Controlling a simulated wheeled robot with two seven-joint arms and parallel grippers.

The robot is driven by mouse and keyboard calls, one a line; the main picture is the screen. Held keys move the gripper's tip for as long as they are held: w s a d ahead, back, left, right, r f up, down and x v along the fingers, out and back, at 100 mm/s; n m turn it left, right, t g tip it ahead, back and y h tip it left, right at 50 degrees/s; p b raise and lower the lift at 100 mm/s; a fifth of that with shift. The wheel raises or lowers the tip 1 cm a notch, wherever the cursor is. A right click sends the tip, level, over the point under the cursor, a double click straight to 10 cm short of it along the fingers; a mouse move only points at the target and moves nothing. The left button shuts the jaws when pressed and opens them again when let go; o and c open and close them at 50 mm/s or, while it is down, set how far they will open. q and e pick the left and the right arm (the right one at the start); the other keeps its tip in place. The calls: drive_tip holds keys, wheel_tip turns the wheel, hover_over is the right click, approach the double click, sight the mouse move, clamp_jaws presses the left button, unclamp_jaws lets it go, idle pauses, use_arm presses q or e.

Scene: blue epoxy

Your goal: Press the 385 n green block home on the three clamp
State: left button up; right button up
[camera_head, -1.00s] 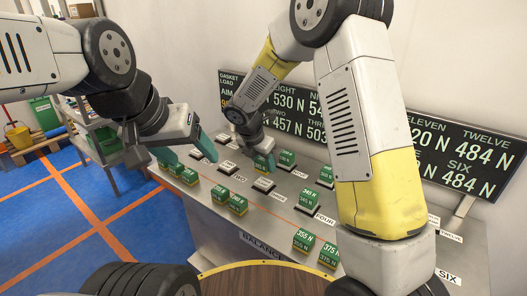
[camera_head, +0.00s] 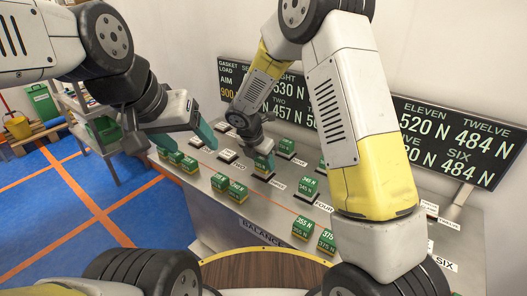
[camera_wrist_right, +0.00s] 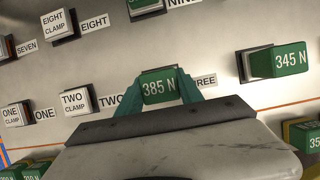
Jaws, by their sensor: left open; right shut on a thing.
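The green 385 N block (camera_wrist_right: 159,86) is between the teal fingers of my right gripper (camera_wrist_right: 157,108) in the right wrist view. The gripper is shut on it. The THREE label (camera_wrist_right: 203,80) shows just beside the block, and the clamp under it is mostly hidden. In the head view my right gripper (camera_head: 264,158) holds the block low at the three clamp (camera_head: 264,175). I cannot tell whether the block is fully seated. My left gripper (camera_head: 188,138) is open and empty, above the panel to the left.
The one (camera_wrist_right: 14,113), two (camera_wrist_right: 75,102) and eight (camera_wrist_right: 58,23) clamps look empty. Several green blocks stand along the panel's front edge, including the 355 N block (camera_head: 301,228). A sign board (camera_head: 455,140) stands behind.

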drive_tip(key=shift+f, duration=0.55)
drive_tip(key=o, duration=1.5)
drive_tip(key=v, duration=0.7)
drive_tip(key=shift+s+r, duration=0.1)
drive_tip(key=shift+r, duration=0.15)
drive_tip(key=s+d+r+m+y, duration=0.2)
drive_tip(key=s+d+r+m, duration=0.85)
drive_tip(key=r+m, duration=0.3)
drive_tip(key=s+d+r+m+t+y, duration=0.1)
drive_tip(key=s+d+r+m, duration=0.1)
drive_tip(key=s+m, duration=0.4)
drive_tip(key=s+d+r+m+t+y, duration=0.1)
drive_tip(key=s+d+r+m, duration=0.2)
drive_tip(key=s+m, duration=0.4)
drive_tip(key=shift+d+r+m+y, duration=0.15)
drive_tip(key=shift+r+m+y, duration=0.2)
drive_tip(key=shift+m, duration=0.2)
